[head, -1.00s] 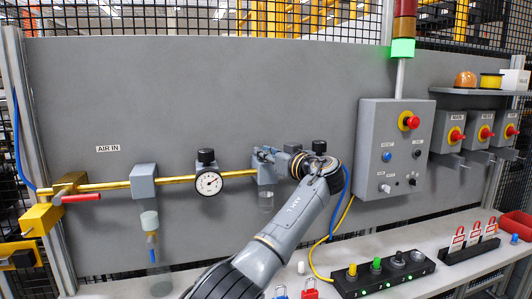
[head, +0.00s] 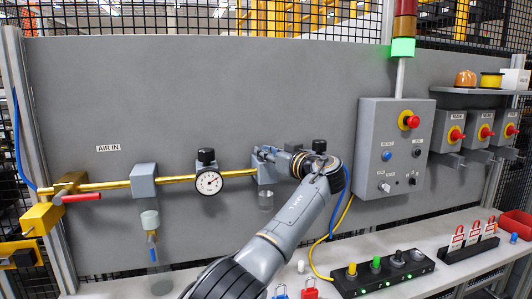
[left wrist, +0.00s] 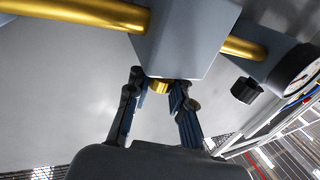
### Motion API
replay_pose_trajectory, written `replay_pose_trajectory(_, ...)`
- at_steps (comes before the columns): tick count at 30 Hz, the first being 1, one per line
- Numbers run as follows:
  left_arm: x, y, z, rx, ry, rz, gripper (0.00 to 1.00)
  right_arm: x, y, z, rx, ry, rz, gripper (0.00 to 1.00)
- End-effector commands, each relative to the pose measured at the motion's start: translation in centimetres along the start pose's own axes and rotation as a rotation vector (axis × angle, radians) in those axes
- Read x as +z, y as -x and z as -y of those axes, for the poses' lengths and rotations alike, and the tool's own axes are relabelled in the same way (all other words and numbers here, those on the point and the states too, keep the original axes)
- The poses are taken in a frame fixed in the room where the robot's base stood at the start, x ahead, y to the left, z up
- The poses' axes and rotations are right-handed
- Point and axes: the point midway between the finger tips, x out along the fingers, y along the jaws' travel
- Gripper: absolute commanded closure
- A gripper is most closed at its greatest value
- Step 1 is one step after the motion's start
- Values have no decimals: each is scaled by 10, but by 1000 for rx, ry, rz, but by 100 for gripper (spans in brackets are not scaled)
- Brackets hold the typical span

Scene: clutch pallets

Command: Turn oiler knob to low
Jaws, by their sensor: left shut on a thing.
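The oiler is a grey block (head: 267,174) on the brass air pipe, right of the round gauge, with a clear bowl (head: 266,200) below it. Its small brass knob (left wrist: 160,87) shows in the left wrist view between my fingers, against the face of the block (left wrist: 185,38). My left gripper (head: 263,154) reaches over the top of the oiler in the head view. In the left wrist view the left gripper (left wrist: 158,90) has a dark finger on either side of the knob and is shut on it. The knob's setting marks cannot be read. My right gripper is not in view.
The pressure gauge (head: 209,182) with a black knob (head: 206,156) is left of the oiler. A black knob (head: 319,146) shows just beyond my wrist. The grey control box (head: 391,150) is to the right. A bench (head: 345,247) below carries a button strip and padlocks.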

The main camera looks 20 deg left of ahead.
Motion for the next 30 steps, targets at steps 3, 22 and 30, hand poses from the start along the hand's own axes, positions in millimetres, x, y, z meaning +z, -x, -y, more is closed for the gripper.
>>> replay_pose_trajectory(3,5,0,0,-2,-5,9,100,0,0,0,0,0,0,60)
replay_pose_trajectory(22,5,0,0,-5,-4,8,100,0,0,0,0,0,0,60)
replay_pose_trajectory(30,2,0,0,-5,-2,4,56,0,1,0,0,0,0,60)
